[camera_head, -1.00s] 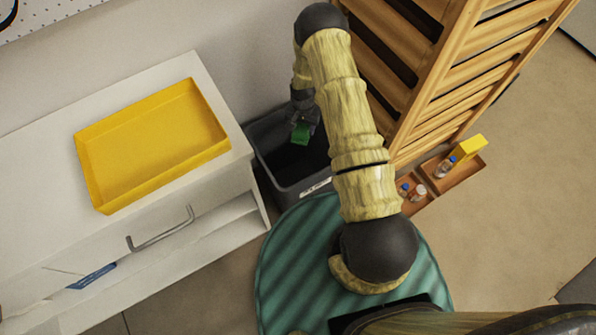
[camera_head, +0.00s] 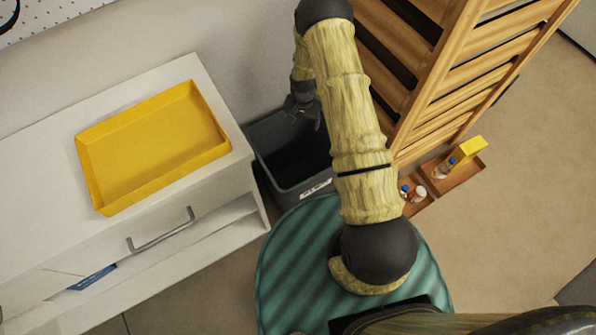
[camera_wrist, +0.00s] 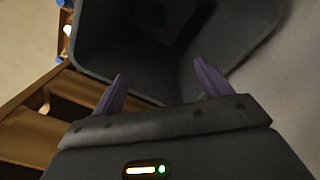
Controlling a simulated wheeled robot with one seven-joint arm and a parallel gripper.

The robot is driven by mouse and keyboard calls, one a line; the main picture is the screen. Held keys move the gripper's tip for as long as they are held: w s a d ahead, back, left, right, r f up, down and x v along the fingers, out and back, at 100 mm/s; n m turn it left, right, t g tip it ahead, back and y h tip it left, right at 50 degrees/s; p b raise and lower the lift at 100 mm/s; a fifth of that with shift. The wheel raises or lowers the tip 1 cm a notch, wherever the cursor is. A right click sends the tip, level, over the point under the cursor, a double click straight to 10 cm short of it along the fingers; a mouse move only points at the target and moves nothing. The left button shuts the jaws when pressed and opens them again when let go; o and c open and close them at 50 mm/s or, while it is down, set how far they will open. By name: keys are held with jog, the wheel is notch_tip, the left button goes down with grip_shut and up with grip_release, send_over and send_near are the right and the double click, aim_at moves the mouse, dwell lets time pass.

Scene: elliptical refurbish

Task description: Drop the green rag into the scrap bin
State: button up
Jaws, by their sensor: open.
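The scrap bin (camera_head: 292,192) is a dark grey open bin between the white cabinet and the wooden slatted rack. In the wrist view its inside (camera_wrist: 105,45) lies ahead of my fingers. My gripper (camera_head: 303,112) is over the back part of the bin. In the wrist view my gripper (camera_wrist: 159,73) has its two purple fingers wide apart with nothing between them. The green rag is not clearly visible; the bin's inside is dark. A faint patch shows deep in the bin in the wrist view, but I cannot tell whether it is the rag.
A yellow tray (camera_head: 97,196) sits on the white cabinet (camera_head: 40,235) at left. The wooden rack (camera_head: 455,75) stands close to the right of my arm. Small brown trays (camera_head: 462,176) with bottles and a yellow box lie on the floor at right.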

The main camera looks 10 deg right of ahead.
notch_tip(320, 180, up, 13)
jog(key=shift+p, duration=0.35)
dwell(0.7)
jog(key=s+r+n+t, duration=0.3)
jog(key=s+r+n, duration=0.2)
jog(key=s+r, duration=1.55)
notch_tip(320, 180, up, 14)
jog(key=p, duration=1.4)
jog(key=shift+s+p, duration=0.4)
